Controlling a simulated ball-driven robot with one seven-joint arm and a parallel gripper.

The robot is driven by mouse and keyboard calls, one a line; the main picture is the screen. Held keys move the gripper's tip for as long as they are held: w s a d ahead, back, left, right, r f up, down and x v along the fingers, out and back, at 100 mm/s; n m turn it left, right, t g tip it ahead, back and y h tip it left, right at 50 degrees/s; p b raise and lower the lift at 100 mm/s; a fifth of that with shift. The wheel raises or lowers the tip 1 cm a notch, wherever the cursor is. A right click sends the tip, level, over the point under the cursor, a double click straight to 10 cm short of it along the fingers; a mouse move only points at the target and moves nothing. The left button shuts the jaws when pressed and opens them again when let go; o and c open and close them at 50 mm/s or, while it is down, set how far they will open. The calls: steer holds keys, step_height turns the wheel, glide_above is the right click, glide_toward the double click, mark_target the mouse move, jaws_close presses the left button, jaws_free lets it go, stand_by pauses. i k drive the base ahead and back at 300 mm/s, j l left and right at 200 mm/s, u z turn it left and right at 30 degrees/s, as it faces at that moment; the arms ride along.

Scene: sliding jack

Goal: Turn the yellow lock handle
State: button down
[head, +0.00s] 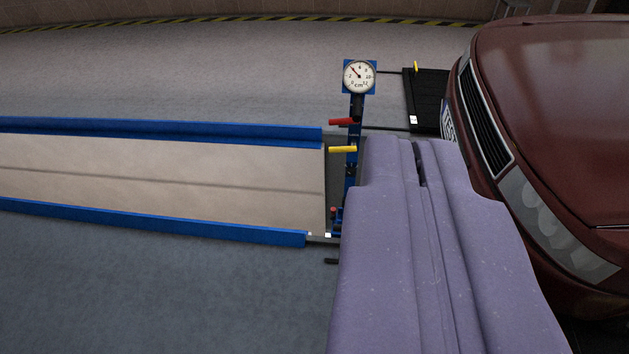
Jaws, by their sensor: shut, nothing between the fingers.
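A yellow handle (342,149) sticks out to the left from a blue upright post (354,107) at the end of the blue-railed track. A red handle (341,121) sits just above it on the same post. A second, small yellow piece (416,68) stands upright at the top edge of a black plate farther back. My gripper (415,142), lavender and large in the foreground, is shut and empty. Its tip is to the right of the post, apart in the picture from the yellow handle. It hides part of the mechanism behind it; I cannot tell the depth between them.
A round dial gauge (359,76) tops the post. Long blue rails (160,128) run left. A dark red car (560,110) stands close on the right, with the black plate (425,88) before it. Grey floor (180,300) is clear at lower left.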

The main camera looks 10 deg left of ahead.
mark_target(353, 148)
steer(key=k+j, duration=0.1)
steer(key=k, duration=0.2)
steer(key=i+j, duration=0.2)
steer(key=i, duration=0.35)
steer(key=i+j, duration=0.2)
steer(key=i, duration=0.35)
steer(key=i+j, duration=0.2)
steer(key=i, duration=0.35)
steer(key=i+j, duration=0.2)
steer(key=i, duration=0.3)
steer(key=i+j, duration=0.2)
steer(key=i, duration=0.35)
